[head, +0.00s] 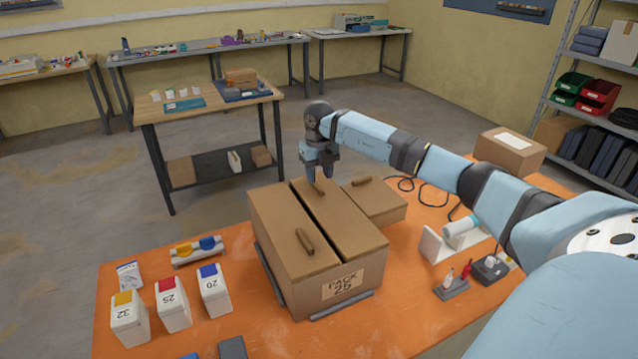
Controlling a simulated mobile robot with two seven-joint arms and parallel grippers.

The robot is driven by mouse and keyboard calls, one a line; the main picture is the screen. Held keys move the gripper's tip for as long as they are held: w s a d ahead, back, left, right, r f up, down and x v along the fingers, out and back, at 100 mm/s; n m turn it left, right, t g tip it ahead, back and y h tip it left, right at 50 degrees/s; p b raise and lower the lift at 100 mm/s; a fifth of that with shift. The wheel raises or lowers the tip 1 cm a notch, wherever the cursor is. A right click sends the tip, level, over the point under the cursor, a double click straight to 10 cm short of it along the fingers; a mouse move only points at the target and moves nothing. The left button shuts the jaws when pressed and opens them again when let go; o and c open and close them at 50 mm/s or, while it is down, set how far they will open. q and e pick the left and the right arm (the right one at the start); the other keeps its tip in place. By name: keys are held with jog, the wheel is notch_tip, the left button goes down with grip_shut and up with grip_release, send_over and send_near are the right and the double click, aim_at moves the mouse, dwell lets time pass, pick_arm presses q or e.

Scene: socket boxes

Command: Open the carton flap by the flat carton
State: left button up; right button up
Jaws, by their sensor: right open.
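A brown carton (311,292) labelled "PACK 25" stands on the orange table. Its top has two long flaps side by side, both lying shut. The left flap (272,213) has a bar handle (305,241) near its front. The right flap (347,222) has a bar handle (319,189) at its far end. A low flat carton (383,204) with its own handle (361,181) stands beside the right flap. My right gripper (319,178) is open, pointing down at the right flap's handle; I cannot tell whether it touches it. My left gripper is out of view.
White boxes numbered 32 (129,322), 25 (173,309) and 20 (214,295) stand at the left. A white bracket (431,246) and small tools stand right of the carton. Another closed carton (508,152) is at the back right.

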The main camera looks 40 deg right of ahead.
aim_at(319, 187)
jog(key=shift+f, duration=2.15)
jog(key=shift+c, duration=0.4)
grip_shut()
